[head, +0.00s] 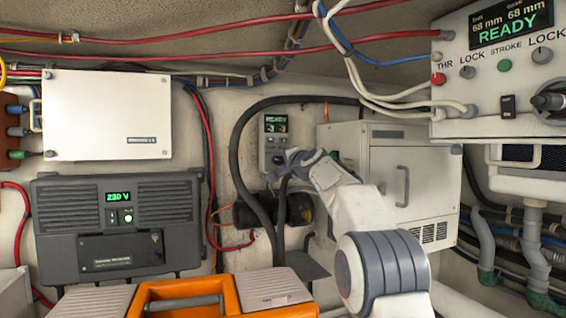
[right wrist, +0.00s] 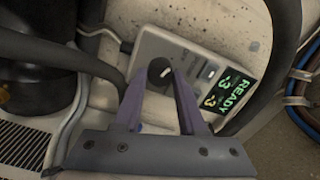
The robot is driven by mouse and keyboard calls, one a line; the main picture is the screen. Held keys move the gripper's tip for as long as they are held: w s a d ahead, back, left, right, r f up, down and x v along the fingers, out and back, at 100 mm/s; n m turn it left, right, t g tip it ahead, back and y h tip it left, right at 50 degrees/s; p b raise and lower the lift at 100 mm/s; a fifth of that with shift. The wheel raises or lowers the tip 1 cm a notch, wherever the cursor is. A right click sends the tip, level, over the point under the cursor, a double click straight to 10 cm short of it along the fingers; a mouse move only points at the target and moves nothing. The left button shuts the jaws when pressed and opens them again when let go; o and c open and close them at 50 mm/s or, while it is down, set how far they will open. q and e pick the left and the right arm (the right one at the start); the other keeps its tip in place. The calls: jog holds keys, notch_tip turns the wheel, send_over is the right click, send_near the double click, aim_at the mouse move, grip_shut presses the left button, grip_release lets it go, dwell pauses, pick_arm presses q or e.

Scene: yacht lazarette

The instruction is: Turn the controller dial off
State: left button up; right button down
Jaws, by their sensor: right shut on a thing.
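A small grey controller (head: 275,136) is mounted on the back wall, its green display reading READY with -3 and -3 below. It shows closer and tilted in the right wrist view (right wrist: 193,62). My right gripper (head: 279,160) reaches it from the lower right. In the right wrist view its two purple-grey fingers (right wrist: 166,72) close on the controller's dark round dial (right wrist: 160,76), which has a pale pointer mark. The fingers partly hide the dial's sides, and in the head view the gripper covers the dial. My left gripper is not in view.
A larger panel (head: 485,95) with knobs, a switch and a READY display hangs at upper right. A white cabinet (head: 385,175) stands right of the controller. Black hoses (head: 243,130) loop close around it. A dark 230 V unit (head: 118,225) and orange case (head: 185,298) are left.

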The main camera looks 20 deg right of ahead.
jog(key=shift+f, duration=0.15)
jog(key=shift+c, duration=2.4)
grip_release()
jog(key=shift+s+b, duration=0.55)
jog(key=s+b, duration=0.5)
jog(key=s, duration=0.4)
jog(key=shift+s+d+b, duration=0.15)
jog(key=shift+s+b, duration=0.05)
jog(key=shift+b, duration=0.1)
